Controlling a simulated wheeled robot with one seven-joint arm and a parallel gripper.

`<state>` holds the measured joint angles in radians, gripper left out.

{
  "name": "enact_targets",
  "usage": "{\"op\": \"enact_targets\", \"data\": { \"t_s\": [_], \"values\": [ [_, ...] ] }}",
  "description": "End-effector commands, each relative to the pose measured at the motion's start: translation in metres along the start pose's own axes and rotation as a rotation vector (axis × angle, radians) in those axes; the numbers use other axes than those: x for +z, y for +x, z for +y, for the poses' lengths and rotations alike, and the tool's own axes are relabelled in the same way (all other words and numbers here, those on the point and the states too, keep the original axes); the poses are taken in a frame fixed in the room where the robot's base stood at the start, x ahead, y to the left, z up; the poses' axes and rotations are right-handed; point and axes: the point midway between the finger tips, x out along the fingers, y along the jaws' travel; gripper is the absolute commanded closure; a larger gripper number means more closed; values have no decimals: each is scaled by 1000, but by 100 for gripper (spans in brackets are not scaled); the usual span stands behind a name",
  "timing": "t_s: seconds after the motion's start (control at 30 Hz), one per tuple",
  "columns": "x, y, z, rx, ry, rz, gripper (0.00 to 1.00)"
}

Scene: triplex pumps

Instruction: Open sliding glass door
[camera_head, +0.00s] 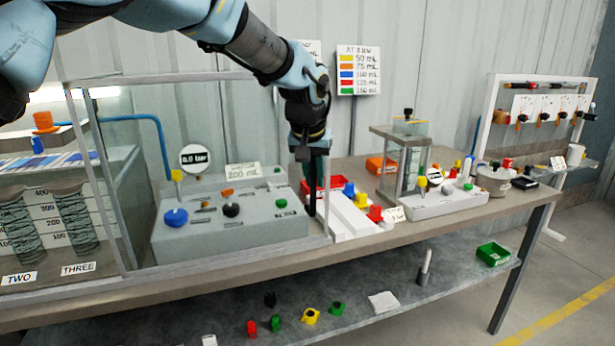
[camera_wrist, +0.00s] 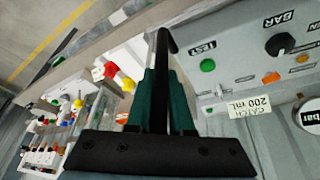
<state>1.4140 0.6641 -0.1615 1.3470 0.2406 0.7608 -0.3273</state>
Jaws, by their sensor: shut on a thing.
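The glass door's grey frame shows in the head view, with its bottom rail (camera_head: 230,256) along the front of the bench. Its clear pane stands before a grey control box (camera_head: 245,232) with a blue knob, and its right edge is near my gripper. My gripper (camera_head: 316,165) points down there. In the wrist view its green fingers (camera_wrist: 162,100) are shut on a black bar-shaped handle (camera_wrist: 164,50), which also shows in the head view (camera_head: 313,195). The handle's join to the door is hidden.
Left of the control box, glass encloses cylinders (camera_head: 75,220) labelled TWO and THREE. Right of my gripper are a white tray (camera_head: 350,215) with coloured caps and a smaller pump unit (camera_head: 440,200). A lower shelf (camera_head: 350,275) holds several loose parts. Floor at right is clear.

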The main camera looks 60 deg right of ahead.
Motion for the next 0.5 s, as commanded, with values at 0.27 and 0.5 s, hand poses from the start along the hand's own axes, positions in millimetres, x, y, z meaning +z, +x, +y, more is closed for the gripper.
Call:
{"op": "enact_targets", "data": {
  "t_s": [0.27,0.5],
  "values": [
    [0,0,0,1,1,0,75],
    [0,0,0,1,0,0,50]
  ]
}}
